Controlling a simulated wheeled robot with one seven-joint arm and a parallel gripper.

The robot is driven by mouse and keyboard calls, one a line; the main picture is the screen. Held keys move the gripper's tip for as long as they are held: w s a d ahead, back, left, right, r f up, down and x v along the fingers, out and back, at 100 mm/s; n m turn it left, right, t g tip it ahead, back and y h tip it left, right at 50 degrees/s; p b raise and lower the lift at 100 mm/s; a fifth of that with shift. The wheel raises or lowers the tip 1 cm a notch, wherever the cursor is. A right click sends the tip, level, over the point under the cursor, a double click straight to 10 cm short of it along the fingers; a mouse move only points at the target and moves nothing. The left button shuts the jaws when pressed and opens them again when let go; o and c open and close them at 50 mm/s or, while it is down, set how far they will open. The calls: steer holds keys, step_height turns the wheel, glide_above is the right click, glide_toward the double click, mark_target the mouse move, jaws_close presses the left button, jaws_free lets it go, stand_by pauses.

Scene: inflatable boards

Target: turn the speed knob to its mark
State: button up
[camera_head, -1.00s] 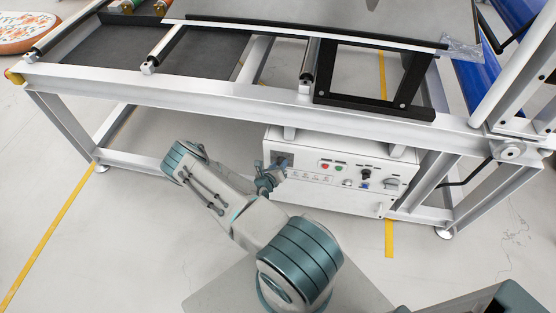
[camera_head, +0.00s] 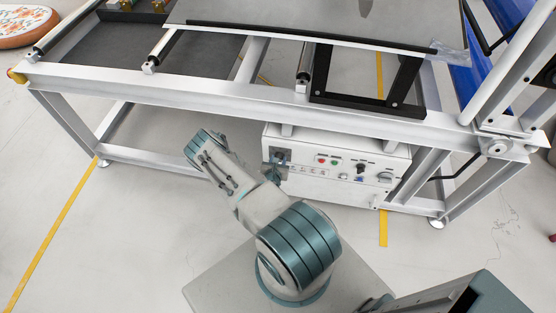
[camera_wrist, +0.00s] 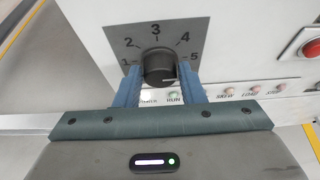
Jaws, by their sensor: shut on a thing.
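The speed knob (camera_wrist: 157,62) is black and round, on a grey dial plate (camera_wrist: 131,31) with numbers 1 to 5 in the wrist view. My gripper (camera_wrist: 159,78) has its blue fingers on either side of the knob, shut on it. A pale line shows on the knob's lower right side, toward the 5; I cannot tell its exact reading. No separate target mark stands out on the dial. In the head view the dial plate (camera_head: 281,154) is at the left end of the white control box (camera_head: 330,185), and my arm partly hides the fingers.
Red and green buttons (camera_head: 327,161) and other controls sit right of the dial on the box. The box is under a grey metal table frame (camera_head: 220,88), whose beam runs above my arm. Floor is clear to the left.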

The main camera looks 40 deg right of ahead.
steer(key=shift+w+r, duration=0.1)
steer(key=o, duration=1)
steer(key=v, duration=1.3)
steer(key=shift+s+a, duration=0.3)
steer(key=shift+s, duration=0.05)
